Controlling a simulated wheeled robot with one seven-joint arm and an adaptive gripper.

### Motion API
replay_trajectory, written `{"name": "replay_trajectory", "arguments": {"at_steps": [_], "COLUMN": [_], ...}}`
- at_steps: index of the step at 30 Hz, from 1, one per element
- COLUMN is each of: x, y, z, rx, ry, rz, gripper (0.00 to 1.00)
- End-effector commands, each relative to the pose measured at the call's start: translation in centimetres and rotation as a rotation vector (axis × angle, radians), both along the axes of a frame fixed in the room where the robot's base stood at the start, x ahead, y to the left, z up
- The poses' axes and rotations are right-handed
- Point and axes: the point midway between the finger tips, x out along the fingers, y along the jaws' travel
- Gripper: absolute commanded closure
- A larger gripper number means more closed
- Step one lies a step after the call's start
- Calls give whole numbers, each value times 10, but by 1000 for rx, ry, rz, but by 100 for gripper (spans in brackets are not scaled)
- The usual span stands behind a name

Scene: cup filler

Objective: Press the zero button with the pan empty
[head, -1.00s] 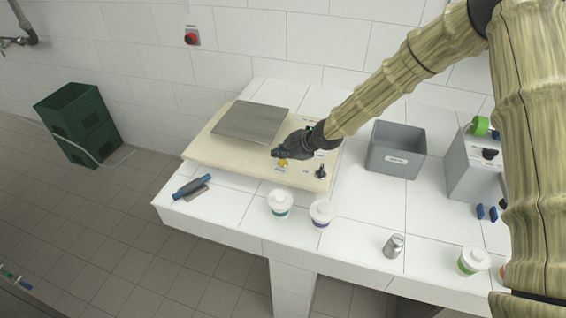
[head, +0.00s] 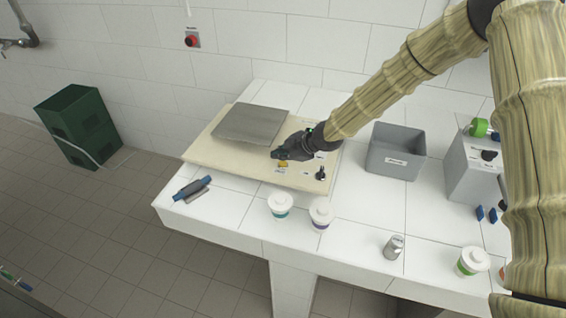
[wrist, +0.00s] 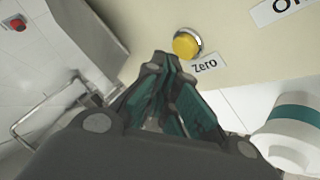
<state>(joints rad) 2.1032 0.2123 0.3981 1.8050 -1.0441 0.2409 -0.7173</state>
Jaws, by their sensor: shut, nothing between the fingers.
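The yellow zero button (wrist: 186,44) sits in a metal ring on the cream scale body, beside a label reading "Zero" (wrist: 205,65). In the head view the button (head: 283,164) is partly hidden by my gripper (head: 278,155). In the wrist view my gripper (wrist: 165,62) is shut and empty, its tips just short of the button in the picture. I cannot tell whether they touch it. The grey metal pan (head: 250,124) on the scale (head: 205,148) is empty.
Two lidded cups (head: 280,204) (head: 321,213) stand in front of the scale. A black knob (head: 321,173) is right of the button. A grey bin (head: 395,152) stands farther right, and a blue-handled tool (head: 192,187) lies at the left front.

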Motion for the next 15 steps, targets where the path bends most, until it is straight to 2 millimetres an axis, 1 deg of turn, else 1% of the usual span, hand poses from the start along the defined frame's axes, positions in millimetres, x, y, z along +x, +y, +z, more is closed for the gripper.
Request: {"name": "replay_trajectory", "arguments": {"at_steps": [8, 15], "x": [0, 0], "y": [0, 0], "z": [-1, -8], "rx": [0, -1], "ry": [0, 1], "rz": [0, 0], "gripper": [100, 100]}}
